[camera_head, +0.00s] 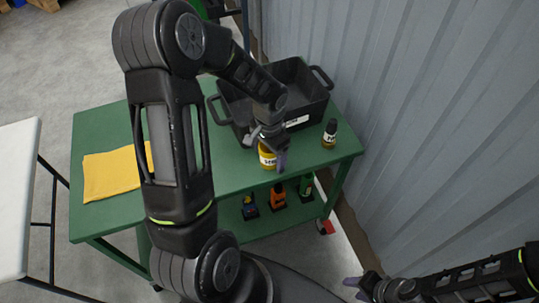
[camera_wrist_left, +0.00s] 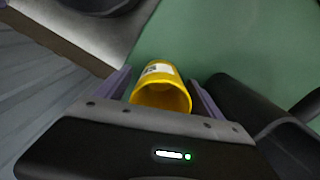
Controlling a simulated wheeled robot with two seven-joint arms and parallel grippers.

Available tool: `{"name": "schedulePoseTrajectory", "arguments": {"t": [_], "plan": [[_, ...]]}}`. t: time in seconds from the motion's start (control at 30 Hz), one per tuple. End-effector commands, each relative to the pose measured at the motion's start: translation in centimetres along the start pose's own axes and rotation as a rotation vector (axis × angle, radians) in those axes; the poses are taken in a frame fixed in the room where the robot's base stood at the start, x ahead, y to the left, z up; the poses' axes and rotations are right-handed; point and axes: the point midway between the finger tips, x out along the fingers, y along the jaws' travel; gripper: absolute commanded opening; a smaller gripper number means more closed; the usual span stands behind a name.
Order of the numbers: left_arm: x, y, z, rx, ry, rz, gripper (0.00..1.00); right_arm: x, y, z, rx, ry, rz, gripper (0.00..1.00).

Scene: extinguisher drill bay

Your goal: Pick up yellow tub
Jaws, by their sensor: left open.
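The yellow tub (camera_head: 267,156) stands on the green table (camera_head: 232,176), just in front of the black bin, with a white label on its side. My left gripper (camera_head: 274,150) is right at the tub in the head view and partly covers it. In the left wrist view the tub (camera_wrist_left: 162,90) sits between the two purple fingers of my left gripper (camera_wrist_left: 160,95). The jaws are open, one finger on each side; I cannot tell whether either touches it. My right gripper (camera_head: 362,287) is at the lower right, away from the table; its jaw opening is unclear.
A black bin with handles (camera_head: 308,98) stands behind the tub. A dark bottle with a yellow band (camera_head: 329,133) is to the right. A yellow cloth (camera_head: 112,172) lies on the left. Several bottles, including an orange one (camera_head: 278,196), stand on the lower shelf. A corrugated wall (camera_head: 420,120) is at right.

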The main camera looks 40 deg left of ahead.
Motion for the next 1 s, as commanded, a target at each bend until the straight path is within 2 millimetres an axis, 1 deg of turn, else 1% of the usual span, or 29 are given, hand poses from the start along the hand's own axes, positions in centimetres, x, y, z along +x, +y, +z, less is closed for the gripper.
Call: {"name": "schedulePoseTrajectory", "arguments": {"t": [0.1, 0.63, 1.0], "plan": [[0.38, -0.03, -0.04, 0.000, 0.002, -0.001, 0.77, -0.02, 0.00, 0.01, 0.000, 0.000, 0.000, 0.40], [0.32, -0.02, -0.05, 0.000, 0.002, -0.001, 0.77, 0.00, 0.00, 0.02, 0.000, 0.000, 0.000, 0.40], [0.32, -0.02, -0.05, 0.001, 0.002, -0.001, 0.47, 0.00, 0.00, 0.01, 0.000, 0.000, 0.000, 0.40]]}}
